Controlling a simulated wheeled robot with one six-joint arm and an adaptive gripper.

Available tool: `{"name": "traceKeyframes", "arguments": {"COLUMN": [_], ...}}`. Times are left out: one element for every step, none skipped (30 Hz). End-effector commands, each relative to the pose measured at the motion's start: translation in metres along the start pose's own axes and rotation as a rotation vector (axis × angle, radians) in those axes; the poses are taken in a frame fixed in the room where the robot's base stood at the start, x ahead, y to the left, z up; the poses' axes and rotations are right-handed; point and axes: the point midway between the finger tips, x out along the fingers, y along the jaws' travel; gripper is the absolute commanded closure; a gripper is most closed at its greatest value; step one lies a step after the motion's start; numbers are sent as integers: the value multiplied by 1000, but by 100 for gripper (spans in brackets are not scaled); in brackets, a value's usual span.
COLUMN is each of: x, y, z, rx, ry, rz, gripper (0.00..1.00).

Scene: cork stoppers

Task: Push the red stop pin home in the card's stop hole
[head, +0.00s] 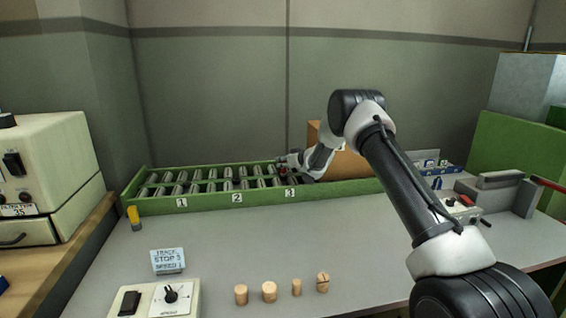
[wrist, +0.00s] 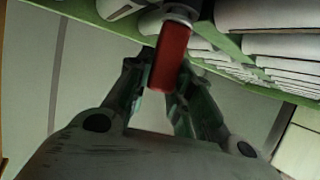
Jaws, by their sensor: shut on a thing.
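The red stop pin (wrist: 170,55) shows in the wrist view between my gripper's two fingers (wrist: 160,78). The fingers are shut on it, and its far end meets a grey-white round part at the green frame. In the head view my gripper (head: 284,166) is at the green roller track (head: 210,203), above the label 3 (head: 290,193). The pin is only a small red speck there. The card (head: 168,260) stands on the table and reads STOP 3 and SPEED 1. The stop hole itself is hidden, so I cannot tell how deep the pin sits.
Several cork stoppers (head: 269,291) stand at the table's front, beside a control box with a knob (head: 171,296). A yellow-topped object (head: 133,217) is by the track's left end. A cardboard box (head: 345,163) stands behind the track. The middle of the table is clear.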

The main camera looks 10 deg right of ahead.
Motion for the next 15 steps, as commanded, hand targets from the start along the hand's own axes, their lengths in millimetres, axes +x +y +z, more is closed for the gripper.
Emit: {"name": "traceKeyframes", "arguments": {"x": [0,0,1,1,1,1,2,2,2,2,2,2,2,2,2], "y": [0,0,0,0,0,0,0,0,0,0,0,0,0,0,0], "z": [1,1,2,2,2,3,3,3,3,3,3,3,3,3,4], "rx": [0,0,0,0,0,0,0,0,0,0,0,0,0,0,0], "ry": [0,0,0,0,0,1,1,1,1,1,1,1,1,1,1], "rz": [0,0,0,0,0,0,0,0,0,0,0,0,0,0,0], "gripper": [100,100,100,100,100,100,100,100,72,67,61,54,53,53,53]}}
